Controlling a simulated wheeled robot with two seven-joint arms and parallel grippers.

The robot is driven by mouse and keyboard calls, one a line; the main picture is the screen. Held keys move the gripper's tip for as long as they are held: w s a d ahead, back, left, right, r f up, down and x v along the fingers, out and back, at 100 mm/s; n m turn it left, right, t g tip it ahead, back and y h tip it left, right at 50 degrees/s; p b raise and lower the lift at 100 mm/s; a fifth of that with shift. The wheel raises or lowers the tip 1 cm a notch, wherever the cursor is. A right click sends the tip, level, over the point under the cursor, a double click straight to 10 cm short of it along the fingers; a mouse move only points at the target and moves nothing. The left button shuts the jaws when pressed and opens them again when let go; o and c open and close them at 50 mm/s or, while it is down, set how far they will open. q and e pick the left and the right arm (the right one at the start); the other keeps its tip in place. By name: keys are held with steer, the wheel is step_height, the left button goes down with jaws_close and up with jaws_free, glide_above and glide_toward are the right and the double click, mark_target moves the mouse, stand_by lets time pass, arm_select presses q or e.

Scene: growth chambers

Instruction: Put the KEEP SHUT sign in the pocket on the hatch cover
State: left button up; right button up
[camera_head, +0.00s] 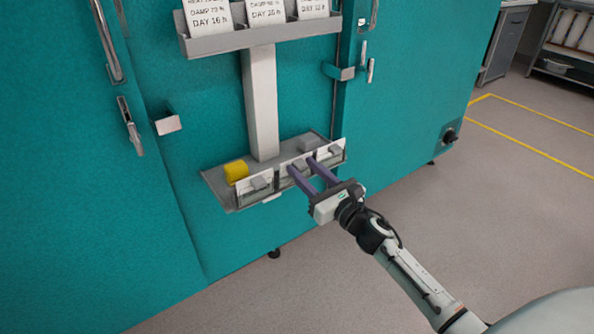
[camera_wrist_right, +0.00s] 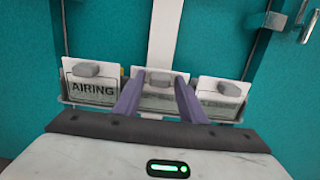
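Three white signs with grey grip blocks stand in a row along the front of a grey tray (camera_head: 215,180) on the teal chamber. The left sign (camera_wrist_right: 92,91) reads AIRING in the right wrist view. The middle sign (camera_wrist_right: 158,98) is partly hidden by my fingers, and its text is not readable. The right sign (camera_wrist_right: 222,98) has faint, unreadable text. I cannot tell which one says KEEP SHUT. My right gripper (camera_head: 309,174) is open, its two purple fingers apart in front of the middle sign. No pocket on a hatch cover is clearly identifiable. My left gripper is out of view.
A yellow block (camera_head: 236,171) sits at the tray's left and a grey block (camera_head: 309,143) near its right. A grey post (camera_head: 261,100) rises to an upper rack (camera_head: 240,40) holding three printed cards. Metal door handles (camera_head: 130,126) stick out. The floor (camera_head: 430,215) at right is clear.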

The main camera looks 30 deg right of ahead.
steer(key=c, duration=1)
steer(key=shift+o, duration=0.2)
steer(key=shift+r, duration=0.4)
steer(key=shift+r+p, duration=0.8)
steer(key=shift+p, duration=0.05)
steer(key=shift+r, duration=0.15)
steer(key=shift+r+p, duration=1.2)
steer(key=shift+r, duration=0.15)
steer(key=shift+r, duration=0.15)
steer(key=shift+r, duration=0.2)
steer(key=shift+s, duration=0.1)
